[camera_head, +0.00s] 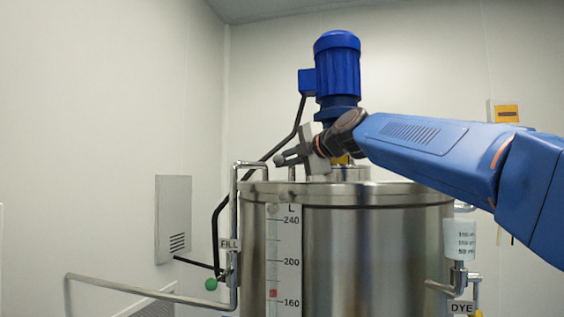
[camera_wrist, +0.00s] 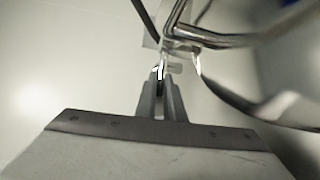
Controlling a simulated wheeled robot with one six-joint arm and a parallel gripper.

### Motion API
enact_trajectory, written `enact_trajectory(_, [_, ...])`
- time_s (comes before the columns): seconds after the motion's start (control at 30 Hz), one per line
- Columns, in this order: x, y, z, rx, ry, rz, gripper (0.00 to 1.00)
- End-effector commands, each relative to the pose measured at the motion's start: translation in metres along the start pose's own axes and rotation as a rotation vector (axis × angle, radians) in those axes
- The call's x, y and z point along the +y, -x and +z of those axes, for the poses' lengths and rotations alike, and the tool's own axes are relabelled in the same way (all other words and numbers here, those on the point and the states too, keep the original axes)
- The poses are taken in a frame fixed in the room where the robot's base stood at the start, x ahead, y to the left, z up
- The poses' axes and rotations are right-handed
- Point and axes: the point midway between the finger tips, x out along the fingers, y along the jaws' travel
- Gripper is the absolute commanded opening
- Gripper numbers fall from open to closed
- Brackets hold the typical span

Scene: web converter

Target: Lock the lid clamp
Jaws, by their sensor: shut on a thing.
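The steel tank (camera_head: 380,240) has a lid (camera_head: 400,188) resting on its rim. My gripper (camera_head: 283,158) is above the lid's left edge in the camera_head view, pointing left. A small grey rounded end shows at its fingertips. In the wrist view my gripper (camera_wrist: 160,78) has its fingers close together around a small shiny metal piece (camera_wrist: 160,71), which looks like the lid clamp's handle. Most of the clamp is hidden by the fingers, and I cannot tell its lever angle.
A blue motor (camera_head: 337,70) stands upright above the lid, close behind my wrist. A bent steel pipe (camera_head: 235,200) and a black cable (camera_head: 245,170) run along the tank's left side. A dye cup (camera_head: 459,240) hangs at the right. Open room lies to the left, before the wall.

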Motion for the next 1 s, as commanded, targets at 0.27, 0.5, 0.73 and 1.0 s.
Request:
enact_trajectory(0.27, [-0.0050, 0.0014, -0.0001, 0.071, 0.011, -0.005, 0.00])
enact_trajectory(0.5, [-0.0055, 0.0023, 0.0000, 0.093, 0.016, -0.004, 0.00])
enact_trajectory(0.73, [-0.0059, 0.0024, -0.0001, 0.095, 0.017, -0.005, 0.00])
enact_trajectory(1.0, [-0.0051, 0.0028, 0.0000, 0.094, 0.016, -0.004, 0.27])
